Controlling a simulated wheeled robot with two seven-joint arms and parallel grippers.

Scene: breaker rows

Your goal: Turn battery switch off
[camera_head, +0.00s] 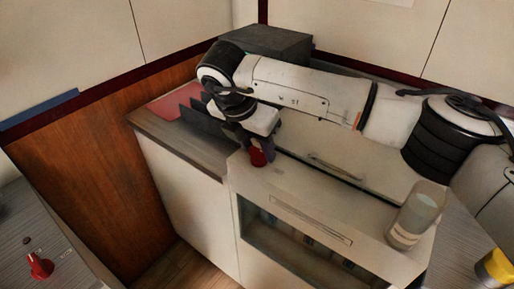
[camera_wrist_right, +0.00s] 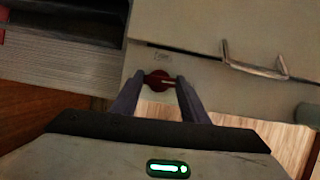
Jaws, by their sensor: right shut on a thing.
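The red battery switch knob (camera_head: 257,158) sits on the top of a cream cabinet unit, near its left front corner. My right gripper (camera_head: 258,146) comes down on it from above. In the right wrist view the red knob (camera_wrist_right: 158,80) lies between the two fingertips of my right gripper (camera_wrist_right: 157,84), which are shut on it. A small label is printed just beyond the knob; I cannot read it. Part of the knob is hidden by the fingers. My left gripper is not in view.
A metal handle (camera_head: 334,167) lies on the cabinet top, right of the knob. A clear cylinder (camera_head: 415,213) stands at the right front. Another red knob (camera_head: 40,266) is on a grey panel at lower left. A dark box (camera_head: 266,42) stands behind my right arm.

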